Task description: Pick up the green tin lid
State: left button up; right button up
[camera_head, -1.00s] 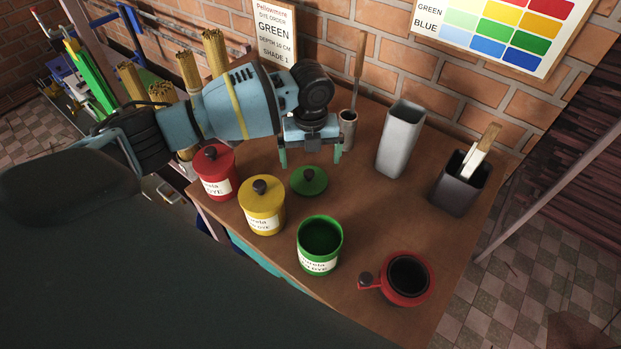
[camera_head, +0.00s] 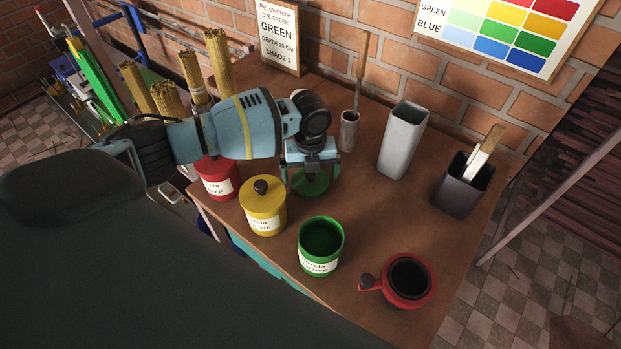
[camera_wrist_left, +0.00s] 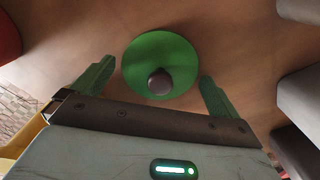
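The green tin lid (camera_head: 311,184) lies on the wooden table behind the open green tin (camera_head: 320,246). In the left wrist view the lid (camera_wrist_left: 160,55) is a green disc with a dark round knob (camera_wrist_left: 160,82), between and just beyond my fingertips. My left gripper (camera_head: 309,184) is over the lid, pointing down. Its two green fingers are spread apart on either side of the knob and hold nothing. I cannot see my right gripper.
A yellow tin (camera_head: 262,206) and a red tin (camera_head: 216,178) stand to the left of the lid. A grey square vessel (camera_head: 403,140), a dark holder (camera_head: 460,190) and a red pot (camera_head: 408,281) stand to the right. A small metal cup (camera_head: 348,130) stands behind.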

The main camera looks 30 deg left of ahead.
pick_arm(q)
jog(key=c, duration=0.8)
